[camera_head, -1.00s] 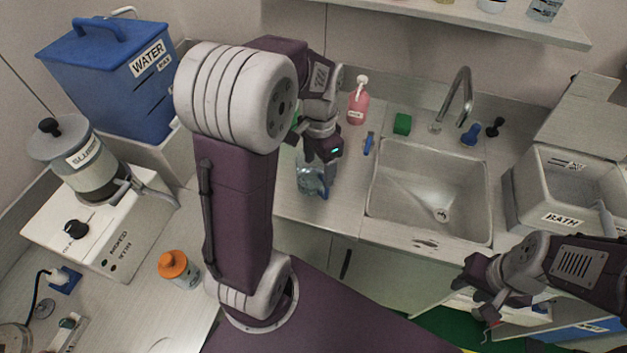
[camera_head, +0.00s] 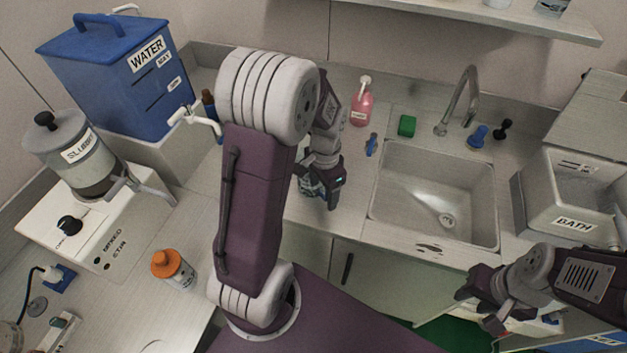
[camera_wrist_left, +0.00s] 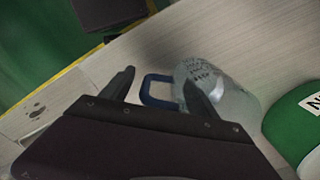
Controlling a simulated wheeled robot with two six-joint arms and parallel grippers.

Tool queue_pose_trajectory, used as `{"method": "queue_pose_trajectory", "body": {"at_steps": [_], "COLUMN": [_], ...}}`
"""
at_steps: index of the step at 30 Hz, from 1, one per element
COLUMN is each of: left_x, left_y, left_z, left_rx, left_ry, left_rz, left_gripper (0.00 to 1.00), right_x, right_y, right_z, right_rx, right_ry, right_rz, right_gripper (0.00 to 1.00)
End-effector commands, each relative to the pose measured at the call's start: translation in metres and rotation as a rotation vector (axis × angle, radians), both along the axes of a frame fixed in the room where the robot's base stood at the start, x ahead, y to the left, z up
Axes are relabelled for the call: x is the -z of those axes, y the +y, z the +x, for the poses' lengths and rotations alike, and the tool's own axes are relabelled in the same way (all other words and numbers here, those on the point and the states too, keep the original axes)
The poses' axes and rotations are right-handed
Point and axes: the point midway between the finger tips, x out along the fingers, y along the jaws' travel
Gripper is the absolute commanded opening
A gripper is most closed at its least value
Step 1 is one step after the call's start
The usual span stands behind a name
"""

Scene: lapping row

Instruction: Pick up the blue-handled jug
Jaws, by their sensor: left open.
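The jug is a clear, printed vessel (camera_wrist_left: 222,88) with a blue handle (camera_wrist_left: 147,91) in the left wrist view. It is on the pale counter. My left gripper (camera_wrist_left: 158,80) is open, with one fingertip on each side of the handle in that picture; I cannot tell whether they touch it. In the head view my left gripper (camera_head: 326,192) is over the counter left of the sink and hides most of the jug. My right gripper (camera_head: 486,302) is at the lower right, away from the jug; its jaws are unclear.
A green labelled object (camera_wrist_left: 298,125) stands close to the jug. The sink (camera_head: 432,200) is to the right, with a pink pump bottle (camera_head: 361,106) and a green block (camera_head: 407,125) behind. A blue water container (camera_head: 125,80) and an orange-capped bottle (camera_head: 176,270) are to the left.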

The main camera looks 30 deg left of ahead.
Motion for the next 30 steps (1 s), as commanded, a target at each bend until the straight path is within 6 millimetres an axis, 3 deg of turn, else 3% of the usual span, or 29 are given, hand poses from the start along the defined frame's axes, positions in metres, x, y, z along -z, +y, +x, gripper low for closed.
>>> {"method": "queue_pose_trajectory", "body": {"at_steps": [6, 8, 14, 30], "left_x": [0.002, 0.002, 0.002, -0.008], "left_y": [0.0, 0.0, 0.0, 0.0], "left_z": [0.0, 0.0, 0.0, 0.001], "left_rx": [0.0, 0.0, 0.0, 0.0], "left_ry": [-0.001, -0.001, -0.001, -0.005], "left_rz": [0.0, 0.0, 0.0, 0.001], "left_gripper": [0.69, 0.55, 0.0, 0.0], "right_x": [0.0, 0.0, 0.0, -0.003], "right_y": [0.0, 0.0, 0.0, 0.0], "right_z": [0.0, 0.0, 0.0, 0.0], "right_rx": [0.0, 0.0, 0.0, 0.0], "right_ry": [0.0, 0.0, 0.0, 0.0], "right_rz": [0.0, 0.0, 0.0, 0.0], "right_gripper": [0.36, 0.36, 0.36, 0.36]}}
